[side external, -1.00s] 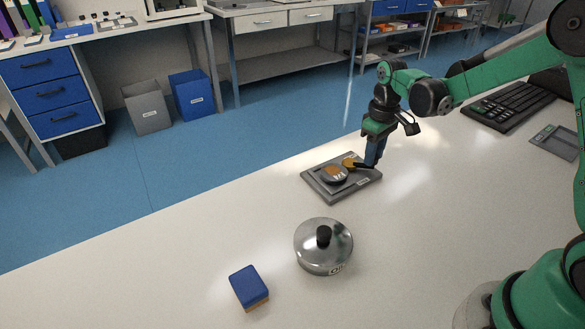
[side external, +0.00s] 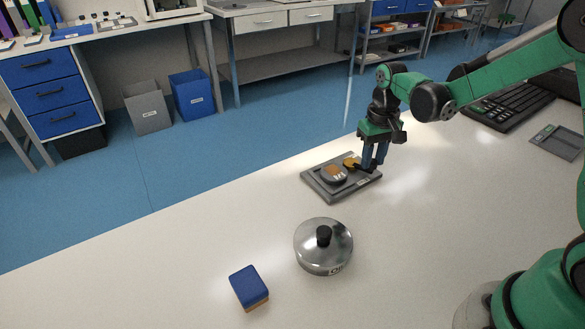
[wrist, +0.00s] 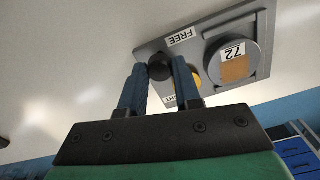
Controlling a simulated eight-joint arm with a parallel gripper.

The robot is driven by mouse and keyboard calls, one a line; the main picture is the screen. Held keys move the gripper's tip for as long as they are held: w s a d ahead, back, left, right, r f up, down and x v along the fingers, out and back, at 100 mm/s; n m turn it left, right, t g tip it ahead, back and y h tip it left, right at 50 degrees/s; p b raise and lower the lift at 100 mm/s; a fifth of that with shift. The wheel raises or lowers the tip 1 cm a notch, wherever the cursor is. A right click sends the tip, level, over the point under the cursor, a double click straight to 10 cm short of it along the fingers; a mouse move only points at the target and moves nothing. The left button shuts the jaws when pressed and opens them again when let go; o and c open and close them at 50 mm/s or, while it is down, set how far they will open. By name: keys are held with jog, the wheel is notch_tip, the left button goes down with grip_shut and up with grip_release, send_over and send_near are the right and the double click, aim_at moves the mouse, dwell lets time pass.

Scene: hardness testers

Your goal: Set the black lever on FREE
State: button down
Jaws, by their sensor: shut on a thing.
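The black lever (wrist: 160,68) has a round dark knob, which sits between the two blue fingertips of my gripper (wrist: 158,72) in the wrist view. My gripper is shut on it. The lever is on a grey tester plate (wrist: 152,50). The FREE label (wrist: 183,37) is just beyond the knob, and a second label (wrist: 169,101), partly hidden by a finger, is on the nearer side. A grey round block (wrist: 250,53) marked 72, with an orange square, and a yellow disc (wrist: 186,86) are beside the lever. In the side view my gripper (side external: 369,168) is at the plate's right end.
A round metal lid-like object (side external: 318,250) with a black knob and a blue block (side external: 247,284) stand nearer on the white table (side external: 180,270). A keyboard (side external: 508,105) and a small grey device (side external: 556,142) lie at the right. The table left of the plate is clear.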

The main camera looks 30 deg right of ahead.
aim_at(373, 161)
jog(key=c, duration=0.6)
grip_release()
jog(key=shift+r, duration=2.85)
jog(key=s+a+r+n+t, duration=0.2)
jog(key=s+a+r+t, duration=0.2)
jog(key=s+a+t, duration=0.3)
jog(key=shift+s+a+r+n, duration=0.2)
jog(key=shift+s+a+n, duration=0.2)
jog(key=shift+s, duration=0.45)
